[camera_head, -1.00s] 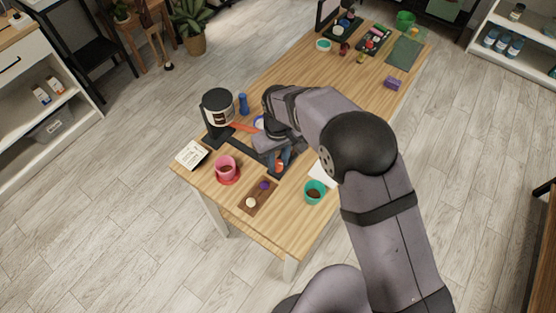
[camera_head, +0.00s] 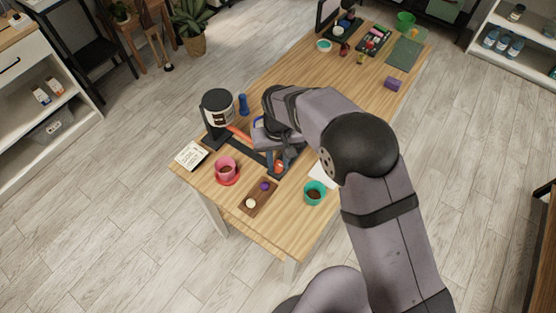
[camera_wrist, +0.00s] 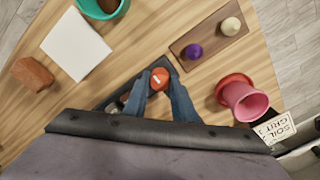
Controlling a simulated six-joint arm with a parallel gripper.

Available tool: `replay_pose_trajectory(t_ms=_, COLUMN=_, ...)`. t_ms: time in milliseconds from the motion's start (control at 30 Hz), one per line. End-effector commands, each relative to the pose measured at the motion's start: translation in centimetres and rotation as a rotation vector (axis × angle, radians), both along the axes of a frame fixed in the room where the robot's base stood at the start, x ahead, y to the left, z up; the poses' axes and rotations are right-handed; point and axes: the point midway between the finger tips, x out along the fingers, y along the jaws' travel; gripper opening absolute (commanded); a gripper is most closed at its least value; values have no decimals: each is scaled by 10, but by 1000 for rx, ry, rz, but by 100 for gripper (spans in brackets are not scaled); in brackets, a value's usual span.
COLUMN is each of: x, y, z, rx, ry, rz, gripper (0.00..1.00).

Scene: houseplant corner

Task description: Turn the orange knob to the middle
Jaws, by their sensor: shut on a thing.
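The orange knob (camera_wrist: 159,78) sits on a dark base (camera_wrist: 116,94) on the wooden table. It has a pale mark on its top. My gripper (camera_wrist: 160,84) is shut on the knob, with one blue finger on each side of it in the wrist view. In the head view my gripper (camera_head: 278,166) points down at the base, and a bit of the orange knob (camera_head: 279,168) shows between the fingers. The knob's lower part and any scale around it are hidden by the fingers.
A wooden board (camera_wrist: 211,34) with a purple and a cream knob lies close by. A pink pot (camera_wrist: 246,102), a teal pot (camera_head: 314,192) and a white sheet (camera_wrist: 76,46) are around. A black dispenser (camera_head: 216,107) stands behind left. Bare tabletop lies at the front edge.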

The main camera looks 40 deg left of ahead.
Motion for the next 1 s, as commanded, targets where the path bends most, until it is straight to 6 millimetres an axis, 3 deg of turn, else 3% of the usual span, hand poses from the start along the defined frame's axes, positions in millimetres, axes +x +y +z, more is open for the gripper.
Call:
replay_pose_trajectory(t_ms=67, x=0, y=0, z=1, rx=1, ry=-1, rz=0, gripper=2)
replay_pose_trajectory(t_ms=100, x=0, y=0, z=1, rx=1, ry=-1, rz=1, gripper=34)
replay_pose_trajectory(t_ms=167, x=0, y=0, z=1, rx=1, ry=-1, rz=1, gripper=43)
replay_pose_trajectory(t_ms=567, x=0, y=1, z=5, rx=3, ry=-1, rz=1, gripper=43)
replay_pose_trajectory(t_ms=1000, x=1, y=1, z=59, rx=4, ry=-2, rz=1, gripper=43)
